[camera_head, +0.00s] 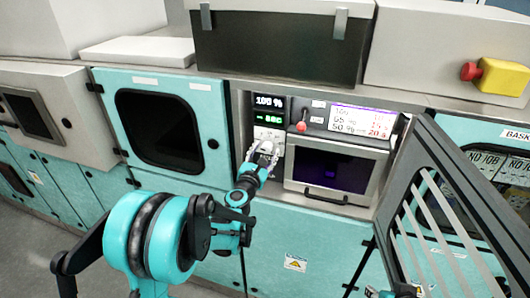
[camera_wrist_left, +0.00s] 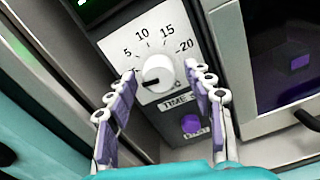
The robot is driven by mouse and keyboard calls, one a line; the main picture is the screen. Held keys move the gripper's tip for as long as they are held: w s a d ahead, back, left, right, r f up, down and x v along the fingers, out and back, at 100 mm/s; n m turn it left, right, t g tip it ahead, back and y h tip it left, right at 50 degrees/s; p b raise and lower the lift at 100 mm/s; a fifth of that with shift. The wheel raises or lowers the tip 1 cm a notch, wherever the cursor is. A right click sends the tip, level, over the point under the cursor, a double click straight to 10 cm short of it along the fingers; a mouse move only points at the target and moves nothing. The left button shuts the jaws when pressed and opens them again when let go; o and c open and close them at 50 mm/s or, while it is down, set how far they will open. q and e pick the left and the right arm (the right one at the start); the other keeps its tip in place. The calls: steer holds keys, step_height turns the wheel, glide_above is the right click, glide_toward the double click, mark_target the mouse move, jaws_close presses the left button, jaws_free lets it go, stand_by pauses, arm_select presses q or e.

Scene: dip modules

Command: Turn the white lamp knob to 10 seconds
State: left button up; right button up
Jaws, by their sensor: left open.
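The white lamp knob (camera_wrist_left: 158,66) sits on a white dial plate (camera_wrist_left: 118,48) marked 5, 10, 15 and 20, with "TIME S" below. A small dark mark on the knob points to the lower left, below the 5. My left gripper (camera_wrist_left: 162,78) is open, its fingers on either side of the knob; I cannot tell whether they touch it. In the head view, my left gripper (camera_head: 264,152) is at the control panel and hides most of the dial. Part of my right arm's end (camera_head: 404,291) shows at the bottom right edge, its fingers unclear.
A purple button (camera_wrist_left: 191,124) is below the dial. Displays reading 100 % and SEC (camera_head: 268,116) are above it. A red-knobbed lever (camera_head: 302,126) and a chamber with a dark window (camera_head: 330,170) are to the right. An open slatted door (camera_head: 450,200) stands at the right.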

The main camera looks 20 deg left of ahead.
arm_select(q)
steer(key=shift+c, duration=0.2)
steer(key=c, duration=1.1)
steer(key=shift+m, duration=0.3)
steer(key=m+b, duration=0.1)
steer(key=m, duration=0.1)
steer(key=shift+f+m+b, duration=0.1)
steer(key=shift+m+b, duration=0.2)
steer(key=m+b, duration=0.1)
steer(key=m, duration=0.3)
steer(key=shift+a+m, duration=0.1)
steer(key=shift+m, duration=0.2)
steer(key=m+b, duration=0.1)
steer(key=m, duration=0.3)
steer(key=shift+r+b, duration=0.2)
steer(key=shift+b, duration=0.1)
steer(key=shift+m+b, duration=0.3)
steer(key=shift+m, duration=1.6)
